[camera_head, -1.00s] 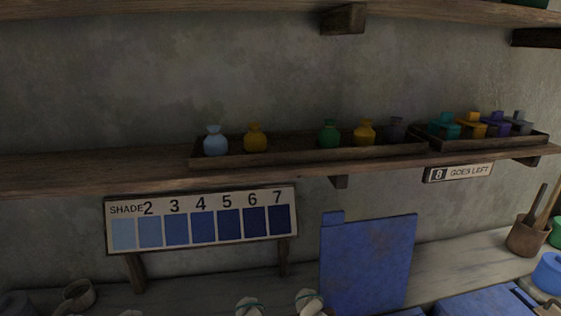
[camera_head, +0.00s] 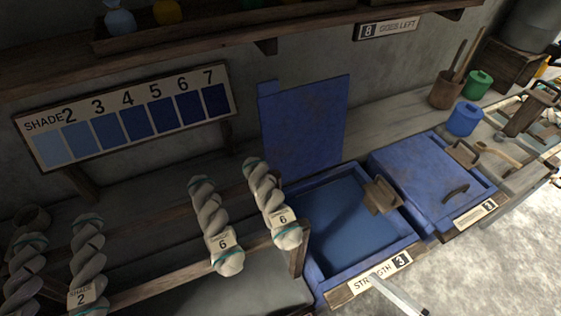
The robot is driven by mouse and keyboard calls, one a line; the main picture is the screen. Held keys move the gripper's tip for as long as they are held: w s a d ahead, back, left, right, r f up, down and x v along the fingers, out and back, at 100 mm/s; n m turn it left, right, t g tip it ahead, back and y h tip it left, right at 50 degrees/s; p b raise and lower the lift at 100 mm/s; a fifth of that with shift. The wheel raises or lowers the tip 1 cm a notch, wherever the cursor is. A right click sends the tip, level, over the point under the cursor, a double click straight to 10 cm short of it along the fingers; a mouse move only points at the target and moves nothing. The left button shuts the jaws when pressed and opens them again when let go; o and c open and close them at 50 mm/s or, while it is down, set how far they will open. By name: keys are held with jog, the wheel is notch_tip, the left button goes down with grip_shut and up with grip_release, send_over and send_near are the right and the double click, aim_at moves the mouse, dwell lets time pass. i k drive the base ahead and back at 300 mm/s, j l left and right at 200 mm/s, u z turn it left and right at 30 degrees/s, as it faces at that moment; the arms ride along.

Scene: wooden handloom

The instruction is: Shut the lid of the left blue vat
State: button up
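The left blue vat (camera_head: 318,283) stands open below the shelf, with dark blue liquid (camera_head: 345,215) inside. Its blue lid (camera_head: 303,130) stands nearly upright at the vat's back edge, near the wall. A "STRENGTH 3" label (camera_head: 372,280) is on its front edge, and a brown wooden piece (camera_head: 382,196) sits on its right rim. The right blue vat (camera_head: 425,180) is shut, its lid lying flat with a dark handle. A slim pale bar (camera_head: 398,294) shows at the bottom edge; I cannot tell what it belongs to. My gripper is not clearly seen in any view.
Twisted yarn skeins (camera_head: 270,205) hang on a wooden rack (camera_head: 165,275) left of the open vat. A shade board (camera_head: 130,112) stands behind them. The shelf (camera_head: 215,58) overhangs the back. Blue (camera_head: 464,119) and green (camera_head: 478,85) pots stand at the right.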

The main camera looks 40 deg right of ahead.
aim_at(303, 127)
jog(key=k+l+z, duration=0.1)
jog(key=l+z, duration=0.15)
jog(key=l, duration=0.5)
jog(key=l+z, duration=0.2)
jog(key=l, duration=0.55)
jog(key=k, duration=0.05)
